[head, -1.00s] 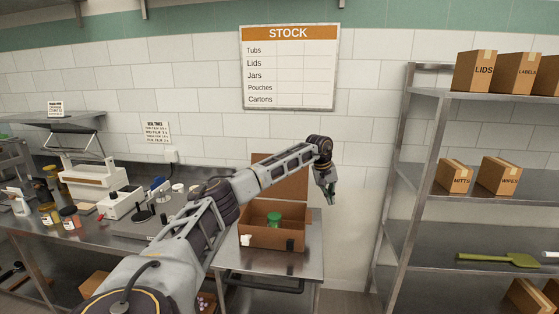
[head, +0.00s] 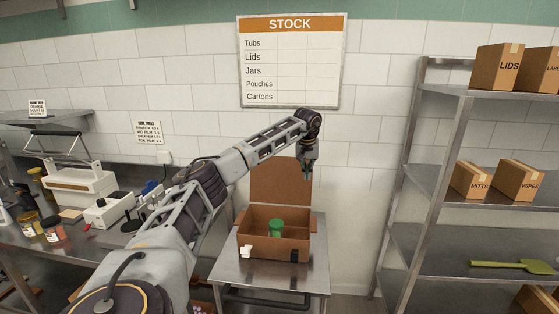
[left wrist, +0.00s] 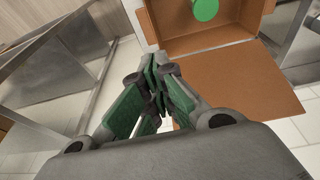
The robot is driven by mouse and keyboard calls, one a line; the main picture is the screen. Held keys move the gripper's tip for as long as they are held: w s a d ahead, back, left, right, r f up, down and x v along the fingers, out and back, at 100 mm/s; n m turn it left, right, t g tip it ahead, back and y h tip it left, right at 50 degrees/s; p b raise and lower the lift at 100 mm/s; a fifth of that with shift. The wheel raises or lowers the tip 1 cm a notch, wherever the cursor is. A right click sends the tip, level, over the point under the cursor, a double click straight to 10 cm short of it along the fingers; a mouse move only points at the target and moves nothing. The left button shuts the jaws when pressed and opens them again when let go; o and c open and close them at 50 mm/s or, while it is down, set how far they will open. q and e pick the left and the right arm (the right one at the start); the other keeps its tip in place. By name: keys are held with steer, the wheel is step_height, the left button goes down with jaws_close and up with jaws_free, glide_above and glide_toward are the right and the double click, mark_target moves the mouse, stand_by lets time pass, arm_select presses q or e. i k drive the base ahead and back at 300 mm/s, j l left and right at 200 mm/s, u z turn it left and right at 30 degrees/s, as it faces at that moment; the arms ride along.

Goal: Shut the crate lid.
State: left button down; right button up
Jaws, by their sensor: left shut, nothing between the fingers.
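The brown crate (head: 262,247) stands on a small steel table, and its lid (head: 277,182) is open, standing up at the back. In the left wrist view the lid (left wrist: 250,85) spreads out from the crate (left wrist: 172,18). A green-capped item (head: 276,228) sits inside the crate, its round green top (left wrist: 205,9) also in the wrist view. My left gripper (head: 308,172) is shut and empty, pointing down near the lid's upper right corner. In the wrist view the gripper's fingers (left wrist: 158,82) are together beside the lid. I cannot tell whether they touch it. My right gripper is not in view.
The steel table (head: 230,272) has a dark handle bar at its front. A steel shelf rack (head: 405,180) with boxes stands at right. A bench with a white machine (head: 82,184) and jars is at left. The stock board (head: 290,60) hangs behind.

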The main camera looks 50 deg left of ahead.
mark_target(277, 180)
steer(key=i+j, duration=0.1)
steer(key=j, duration=0.25)
steer(key=i+j, duration=0.15)
steer(key=j, duration=0.2)
steer(key=i+j, duration=0.1)
steer(key=j, duration=0.3)
steer(key=i+j, duration=0.15)
steer(key=j, duration=0.2)
